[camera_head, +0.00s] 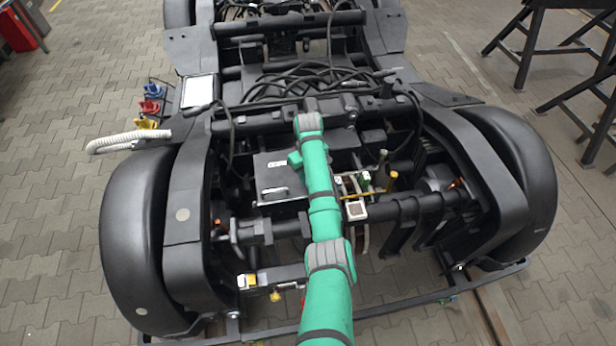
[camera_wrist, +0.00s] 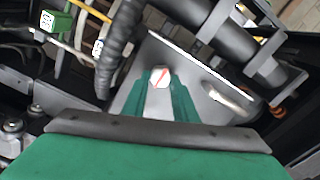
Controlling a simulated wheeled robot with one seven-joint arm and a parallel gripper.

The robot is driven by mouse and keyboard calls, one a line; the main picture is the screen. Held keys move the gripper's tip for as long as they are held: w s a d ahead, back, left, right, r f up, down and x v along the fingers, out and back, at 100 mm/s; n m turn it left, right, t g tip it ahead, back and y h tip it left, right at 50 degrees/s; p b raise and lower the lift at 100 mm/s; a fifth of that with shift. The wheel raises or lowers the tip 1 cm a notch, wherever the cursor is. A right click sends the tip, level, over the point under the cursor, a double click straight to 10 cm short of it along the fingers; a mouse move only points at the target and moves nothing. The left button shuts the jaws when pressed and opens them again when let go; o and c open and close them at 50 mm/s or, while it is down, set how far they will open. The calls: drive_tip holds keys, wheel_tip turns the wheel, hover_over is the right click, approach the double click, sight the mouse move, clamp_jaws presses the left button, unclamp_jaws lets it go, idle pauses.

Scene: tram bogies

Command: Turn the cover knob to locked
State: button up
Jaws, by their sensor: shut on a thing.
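The cover knob (camera_wrist: 159,76) shows in the wrist view as a small white face with a slanting red line. My gripper (camera_wrist: 160,86) is shut on it, with the green fingers on either side of the knob. The knob sits on a grey metal cover (camera_wrist: 194,62) with a bar handle to the right. In the head view the dark grey cover (camera_head: 268,172) lies in the middle of the bogie, left of my green arm. The knob cannot be made out there, and my fingertips are hidden behind my arm.
A dark ribbed hose (camera_wrist: 120,45) passes close to the left of my gripper. A green connector block (camera_wrist: 55,22) is at the upper left. A thick dark tube (camera_wrist: 232,40) runs beyond the cover. Black cables (camera_head: 310,80) lie behind the cover on the bogie.

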drive_tip(key=shift+d, duration=0.15)
idle(0.3)
drive_tip(key=o, duration=1.1)
drive_tip(key=shift+c, duration=0.2)
wheel_tip(320, 180, up, 11)
drive_tip(key=shift+f, duration=0.15)
